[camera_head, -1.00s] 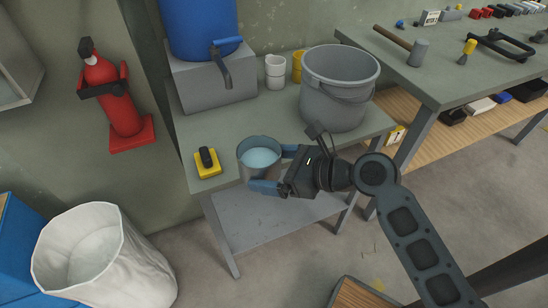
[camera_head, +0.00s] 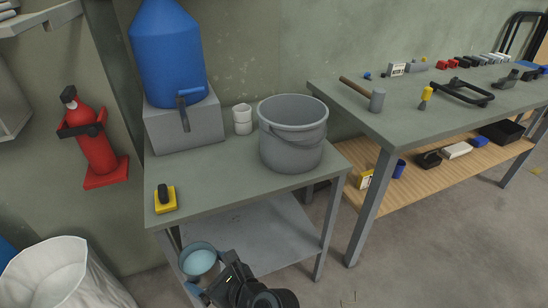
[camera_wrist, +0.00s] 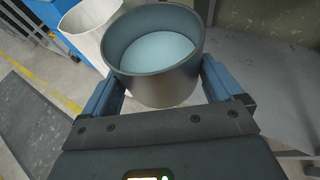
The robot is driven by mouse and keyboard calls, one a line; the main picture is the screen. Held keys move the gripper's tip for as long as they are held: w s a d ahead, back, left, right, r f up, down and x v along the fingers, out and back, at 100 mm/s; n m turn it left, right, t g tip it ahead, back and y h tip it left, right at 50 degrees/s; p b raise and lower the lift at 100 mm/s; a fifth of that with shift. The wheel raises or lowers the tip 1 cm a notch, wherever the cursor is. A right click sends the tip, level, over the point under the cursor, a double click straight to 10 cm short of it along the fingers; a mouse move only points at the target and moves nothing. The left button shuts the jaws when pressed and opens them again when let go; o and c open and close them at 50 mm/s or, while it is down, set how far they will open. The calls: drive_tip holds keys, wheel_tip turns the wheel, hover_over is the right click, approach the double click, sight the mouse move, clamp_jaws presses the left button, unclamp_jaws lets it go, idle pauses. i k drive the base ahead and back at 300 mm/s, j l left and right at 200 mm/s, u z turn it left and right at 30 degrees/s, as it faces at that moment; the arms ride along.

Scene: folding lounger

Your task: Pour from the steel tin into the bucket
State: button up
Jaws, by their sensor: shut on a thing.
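The steel tin (camera_head: 199,260) is at the bottom of the head view, with pale blue liquid in it. My gripper (camera_head: 211,278) is shut on the tin, one blue finger on each side, and holds it about upright in front of the small table. In the wrist view the tin (camera_wrist: 153,82) sits between the fingers of my gripper (camera_wrist: 160,88), and its liquid shows below the rim. The grey bucket (camera_head: 291,150) stands upright on the small table, up and to the right of the tin. The bucket's inside bottom is hidden.
The small table (camera_head: 225,195) also bears a blue water container (camera_head: 168,50) on a grey block (camera_head: 183,125), white cups (camera_head: 242,118) and a yellow-black sponge-like block (camera_head: 165,200). A workbench (camera_head: 400,120) stands right. A white bin (camera_head: 65,280) is at lower left.

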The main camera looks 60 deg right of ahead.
sight(291, 133)
drive_tip(key=k+j+z, duration=0.1)
drive_tip(key=j+z, duration=0.25)
drive_tip(key=k+j+z, duration=0.1)
drive_tip(key=z, duration=0.3)
drive_tip(key=k+j+z, duration=0.15)
drive_tip(key=z, duration=0.2)
